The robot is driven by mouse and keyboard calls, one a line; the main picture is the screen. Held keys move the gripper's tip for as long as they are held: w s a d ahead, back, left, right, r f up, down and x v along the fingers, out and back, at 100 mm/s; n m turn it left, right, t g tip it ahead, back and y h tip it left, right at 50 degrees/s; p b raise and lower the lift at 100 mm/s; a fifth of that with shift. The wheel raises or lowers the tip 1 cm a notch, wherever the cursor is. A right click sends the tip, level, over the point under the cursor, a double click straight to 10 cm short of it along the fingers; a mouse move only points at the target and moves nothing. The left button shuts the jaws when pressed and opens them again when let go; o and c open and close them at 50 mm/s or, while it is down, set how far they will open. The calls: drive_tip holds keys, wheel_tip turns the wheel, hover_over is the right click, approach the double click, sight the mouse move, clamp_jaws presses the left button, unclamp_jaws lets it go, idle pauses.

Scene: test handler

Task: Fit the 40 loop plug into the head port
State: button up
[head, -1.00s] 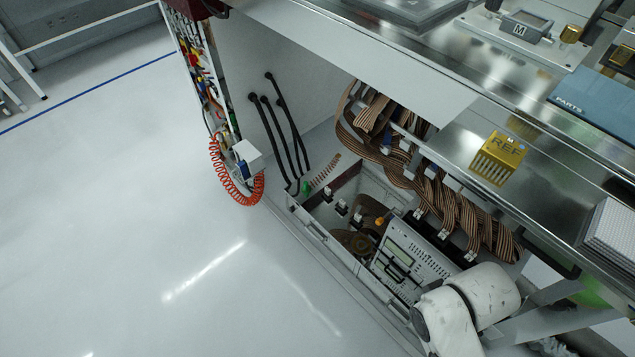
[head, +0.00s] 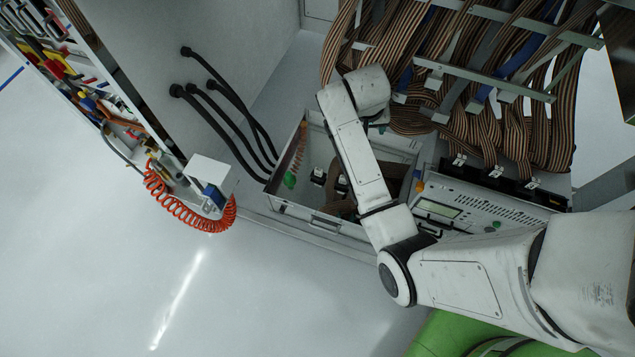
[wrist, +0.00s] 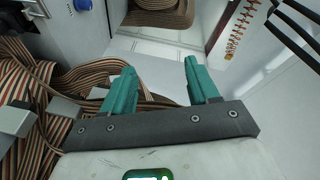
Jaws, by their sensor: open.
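My gripper (wrist: 160,88) shows in the wrist view with its two teal fingers spread and nothing between them. In the head view my arm reaches over the open drawer, and its fingers are hidden behind the wrist. Striped brown ribbon cables (head: 545,110) hang at the upper right; they also show left of my fingers in the wrist view (wrist: 40,85). White cable plugs (head: 496,171) sit along the rear edge of the instrument box (head: 480,208). Small black-and-white connectors (head: 318,175) are in the drawer. No 40 label is readable, and I cannot tell which socket is the head port.
The drawer (head: 285,208) has a metal front wall with a handle. Metal rails (head: 485,78) cross the cables. Black hoses (head: 225,115) run down the left wall. An orange coiled hose (head: 185,213) hangs at the left. The floor (head: 110,270) at lower left is clear.

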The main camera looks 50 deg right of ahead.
drive_tip(key=w+f+m+y+b, duration=0.25)
drive_tip(key=w+f+b, duration=0.4)
drive_tip(key=f, duration=0.55)
drive_tip(key=m+b, duration=0.3)
drive_tip(key=b, duration=0.2)
hover_over(318, 169)
drive_tip(key=shift+n+y, duration=0.25)
drive_tip(key=shift+y, duration=0.2)
wheel_tip(318, 169, down, 6)
drive_tip(key=shift+s+r, duration=0.1)
drive_tip(key=shift+s, duration=0.05)
wheel_tip(318, 169, down, 11)
drive_tip(key=b, duration=0.6)
drive_tip(key=shift+r+b, duration=0.2)
drive_tip(key=shift+b, duration=0.2)
drive_tip(key=shift+r, duration=0.1)
drive_tip(key=shift+c, duration=0.4)
clamp_jaws()
